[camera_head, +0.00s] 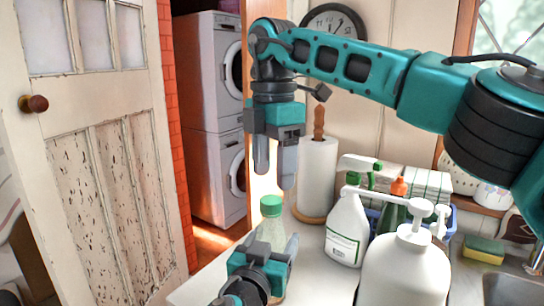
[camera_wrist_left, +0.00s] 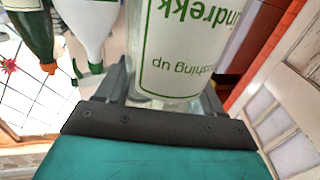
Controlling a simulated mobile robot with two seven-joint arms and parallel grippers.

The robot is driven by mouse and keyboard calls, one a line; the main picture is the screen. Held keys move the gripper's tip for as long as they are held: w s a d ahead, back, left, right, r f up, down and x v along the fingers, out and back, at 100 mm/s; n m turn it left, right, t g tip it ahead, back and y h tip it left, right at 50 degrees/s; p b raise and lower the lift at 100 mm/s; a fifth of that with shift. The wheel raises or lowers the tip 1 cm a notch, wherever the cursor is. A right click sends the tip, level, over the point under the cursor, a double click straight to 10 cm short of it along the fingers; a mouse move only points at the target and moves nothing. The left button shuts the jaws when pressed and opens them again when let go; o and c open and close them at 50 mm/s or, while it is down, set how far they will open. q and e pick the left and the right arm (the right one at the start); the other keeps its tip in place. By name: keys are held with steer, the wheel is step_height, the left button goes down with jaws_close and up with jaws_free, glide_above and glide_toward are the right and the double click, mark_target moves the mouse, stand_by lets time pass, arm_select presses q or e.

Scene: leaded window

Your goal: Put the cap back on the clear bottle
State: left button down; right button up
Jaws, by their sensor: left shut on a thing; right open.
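The clear bottle (camera_head: 273,232) stands upright near the counter's left end. A green cap (camera_head: 271,206) shows at its top and appears to sit on the neck; whether it is screwed down cannot be told. My left gripper (camera_head: 270,248) is shut around the bottle's body, which hides its lower part. In the left wrist view the bottle's white label with green letters (camera_wrist_left: 185,55) fills the space between the fingers, and the cap is out of view. My right gripper (camera_head: 275,176) is open and empty, pointing down a little above the cap.
A paper towel roll (camera_head: 317,175) stands behind the bottle. A white spray bottle (camera_head: 347,228) and a large white pump bottle (camera_head: 405,270) stand to the right. A yellow-green sponge (camera_head: 484,248) lies by the sink (camera_head: 512,288). A panelled door (camera_head: 100,150) is at left.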

mark_target(271, 199)
steer(key=n, duration=0.4)
steer(key=r+n, duration=0.1)
steer(key=n, duration=0.2)
steer(key=shift+a, duration=0.1)
steer(key=n, duration=0.7)
steer(key=shift+r, duration=0.3)
steer(key=n, duration=0.5)
steer(key=shift+a+r+n, duration=0.1)
steer(key=shift+r+n, duration=0.2)
steer(key=shift+n, duration=0.1)
steer(key=n, duration=0.7)
steer(key=shift+s+r, duration=0.1)
steer(key=shift+r, duration=0.25)
steer(key=shift+f, duration=0.1)
steer(key=shift+f, duration=3.95)
steer(key=c, duration=1.1)
steer(key=o, duration=1.3)
steer(key=shift+c, duration=0.2)
